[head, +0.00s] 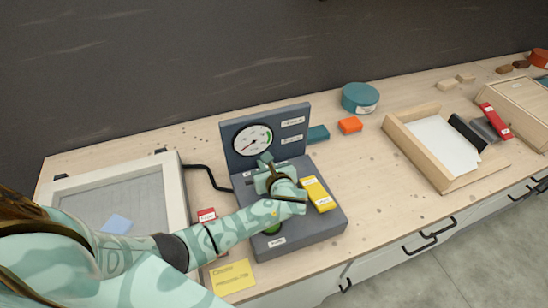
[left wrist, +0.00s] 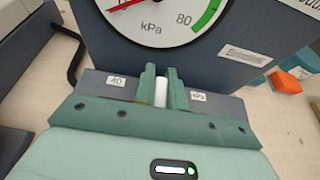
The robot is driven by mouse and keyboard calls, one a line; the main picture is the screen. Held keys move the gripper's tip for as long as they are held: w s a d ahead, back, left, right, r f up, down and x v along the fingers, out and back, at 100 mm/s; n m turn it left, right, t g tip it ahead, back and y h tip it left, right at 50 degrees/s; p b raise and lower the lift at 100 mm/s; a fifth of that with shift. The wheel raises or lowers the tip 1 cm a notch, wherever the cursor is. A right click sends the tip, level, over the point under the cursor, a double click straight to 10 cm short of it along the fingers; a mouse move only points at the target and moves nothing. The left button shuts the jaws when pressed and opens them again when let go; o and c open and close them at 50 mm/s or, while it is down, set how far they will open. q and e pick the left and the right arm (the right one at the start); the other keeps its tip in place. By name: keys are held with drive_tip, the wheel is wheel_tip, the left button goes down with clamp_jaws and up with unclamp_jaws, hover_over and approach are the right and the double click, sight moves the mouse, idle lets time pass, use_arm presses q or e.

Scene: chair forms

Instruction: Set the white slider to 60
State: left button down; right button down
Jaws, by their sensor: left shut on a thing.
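The white slider (left wrist: 161,91) shows in the left wrist view between the two green fingers of my left gripper (left wrist: 162,88). The gripper is shut on it. In the head view my left gripper (head: 266,160) reaches over the grey control box (head: 310,232) and hides the slider. A round kPa gauge (head: 253,140) with a red needle and a green band near 80 is on the upright panel. My right gripper is not in view.
A yellow block (head: 318,194) lies on the box beside my gripper. A framed screen (head: 173,190) is at left, with a black cable to the box. A yellow note (head: 232,277) lies in front. An orange block (head: 350,125), a teal tin (head: 360,97) and a wooden tray (head: 398,133) are right.

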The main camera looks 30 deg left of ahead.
use_arm(q)
drive_tip(key=shift+s+a+r, duration=0.2)
drive_tip(key=shift+s+a, duration=0.2)
drive_tip(key=shift+s+f, duration=0.1)
drive_tip(key=shift+f, duration=0.15)
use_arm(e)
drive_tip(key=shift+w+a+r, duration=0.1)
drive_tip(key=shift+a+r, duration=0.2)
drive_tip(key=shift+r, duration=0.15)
use_arm(q)
drive_tip(key=c, duration=1.4)
unclamp_jaws()
drive_tip(key=shift+c, duration=0.2)
